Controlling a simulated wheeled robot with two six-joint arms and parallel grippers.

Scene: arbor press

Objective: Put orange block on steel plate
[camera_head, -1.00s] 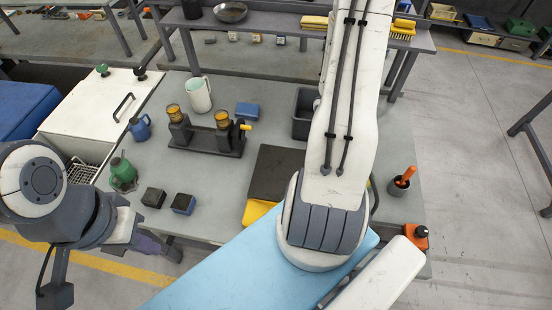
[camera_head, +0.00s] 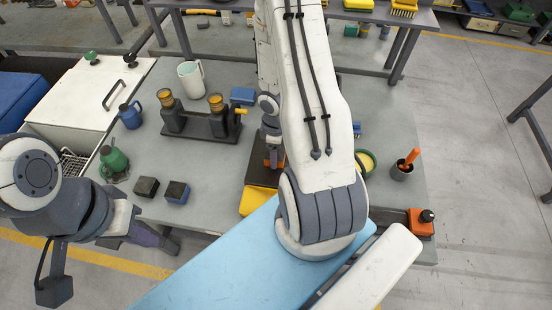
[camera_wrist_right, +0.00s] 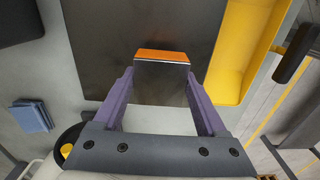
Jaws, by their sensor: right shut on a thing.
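In the right wrist view the orange block (camera_wrist_right: 162,56), with a dark grey face toward the camera, sits between the purple fingers of my right gripper (camera_wrist_right: 160,85), which is shut on it. The dark steel plate (camera_wrist_right: 95,45) fills the area behind and below the block; I cannot tell whether they touch. In the head view a bit of orange (camera_head: 274,160) shows at my right gripper, and my right arm hides most of the plate. My left gripper (camera_head: 148,236) hangs at the table's near left side, away from the plate; its finger gap is unclear.
A yellow tray (camera_head: 258,202) lies beside the plate. A fixture with amber cups (camera_head: 205,124), a white jug (camera_head: 190,78) and a blue block (camera_head: 243,95) stand behind. Two dark-topped blocks (camera_head: 146,187) are at left. A cup with an orange handle (camera_head: 402,172) is at right.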

